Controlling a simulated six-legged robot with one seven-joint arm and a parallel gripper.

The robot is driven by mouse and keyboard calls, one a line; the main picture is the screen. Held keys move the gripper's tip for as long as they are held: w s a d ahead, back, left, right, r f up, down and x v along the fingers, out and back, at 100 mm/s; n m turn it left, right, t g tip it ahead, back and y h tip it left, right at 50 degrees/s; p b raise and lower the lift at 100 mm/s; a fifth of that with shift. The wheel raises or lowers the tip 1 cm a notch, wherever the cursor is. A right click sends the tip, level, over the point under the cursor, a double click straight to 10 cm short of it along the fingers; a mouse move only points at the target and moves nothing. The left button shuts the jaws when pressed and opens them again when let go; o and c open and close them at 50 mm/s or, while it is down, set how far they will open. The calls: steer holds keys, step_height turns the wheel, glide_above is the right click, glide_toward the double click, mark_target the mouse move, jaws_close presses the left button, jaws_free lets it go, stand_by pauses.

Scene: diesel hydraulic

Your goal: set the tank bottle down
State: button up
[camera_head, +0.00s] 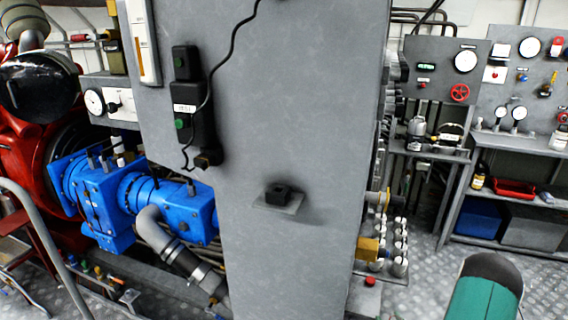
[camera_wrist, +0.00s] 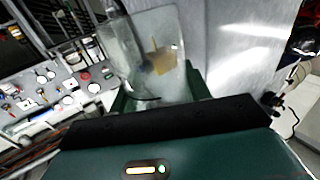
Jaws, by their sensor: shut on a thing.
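The tank bottle (camera_wrist: 157,28) shows in the wrist view as a pale, see-through body just beyond my gripper, with a yellowish patch showing on or through it. My gripper (camera_wrist: 157,86) is shut on it, with green finger parts on both sides of its lower end. The wrist's dark edge and green housing hide the grip's near side. The bottle's exact outline and tilt are hard to tell. In the head view the bottle and fingers do not show; only a green and black part of my arm (camera_head: 485,290) shows at the lower right.
A grey column (camera_head: 290,130) fills the middle of the head view, with a small black block on a ledge (camera_head: 278,200). Blue machinery (camera_head: 105,200) is at left. A bench with a red tray (camera_head: 514,187) and a gauge panel stand at right. Patterned floor lies between.

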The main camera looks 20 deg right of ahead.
steer(key=w+a+r, duration=0.1)
steer(key=w+a, duration=0.3)
steer(key=a, duration=0.6)
steer(key=w+a+r+y, duration=0.1)
steer(key=w+a, duration=0.4)
steer(key=a, duration=0.5)
steer(key=w+a+r+n, duration=0.1)
steer(key=w+a, duration=0.3)
steer(key=a, duration=0.6)
steer(key=shift+w+r+y, duration=0.15)
steer(key=shift+r+y, duration=0.15)
steer(key=shift+a, duration=0.35)
steer(key=shift+d+r, duration=0.1)
